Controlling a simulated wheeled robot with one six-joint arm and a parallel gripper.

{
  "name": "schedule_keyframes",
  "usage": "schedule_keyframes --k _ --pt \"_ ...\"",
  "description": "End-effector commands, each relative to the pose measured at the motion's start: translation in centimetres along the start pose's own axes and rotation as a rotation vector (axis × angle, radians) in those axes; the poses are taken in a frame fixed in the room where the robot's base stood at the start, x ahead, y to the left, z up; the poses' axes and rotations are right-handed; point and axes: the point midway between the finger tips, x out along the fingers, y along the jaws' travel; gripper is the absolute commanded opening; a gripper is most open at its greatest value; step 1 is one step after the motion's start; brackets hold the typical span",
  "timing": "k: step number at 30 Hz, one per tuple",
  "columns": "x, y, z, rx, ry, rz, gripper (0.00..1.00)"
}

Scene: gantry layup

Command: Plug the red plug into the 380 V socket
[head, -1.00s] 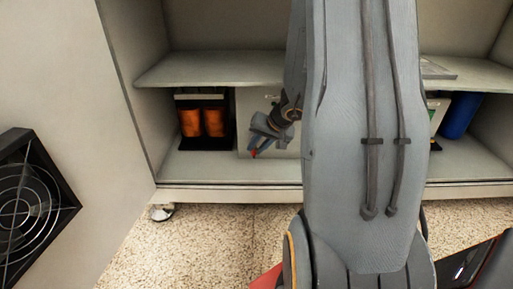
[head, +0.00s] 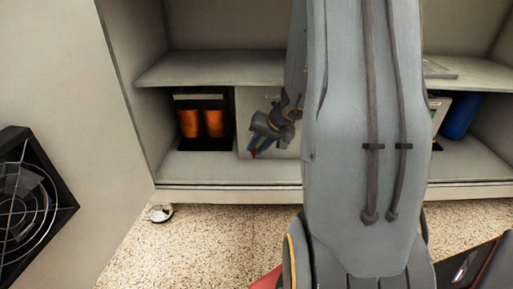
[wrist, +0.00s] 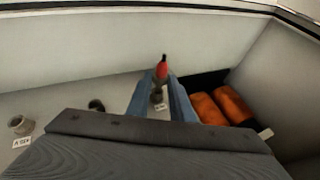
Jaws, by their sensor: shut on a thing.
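The red plug (wrist: 162,72) shows between the blue-grey fingertips of my gripper (wrist: 160,92) in the wrist view, its dark end pointing up in the picture. My gripper is shut on it. In the head view my gripper (head: 259,143) is in front of a pale panel (head: 246,104), with a bit of the red plug (head: 253,154) at its tip. In the wrist view a small socket (wrist: 157,96) with a label shows beyond the fingers. A dark socket (wrist: 97,105) is left of it, and a grey socket (wrist: 20,125) with a label is farther left. The labels are too small to read surely.
A unit with orange coils (head: 203,122) stands left of the panel on the cabinet's lower shelf (head: 210,166). An upper shelf (head: 215,70) runs above. A blue cylinder (head: 461,115) is at the right. A fan (head: 25,205) is on the left panel. My arm hides the middle.

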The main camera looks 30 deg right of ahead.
Motion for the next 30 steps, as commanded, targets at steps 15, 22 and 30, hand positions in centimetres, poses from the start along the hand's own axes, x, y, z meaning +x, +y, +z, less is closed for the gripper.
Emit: schedule_keyframes --k 15,22,30 --pt "0.2 0.0 -0.5 -0.001 0.0 0.0 0.0" --pt "0.4 0.0 -0.9 0.001 0.0 0.0 0.0" --pt "0.6 0.0 -1.5 -0.001 0.0 0.0 0.0"
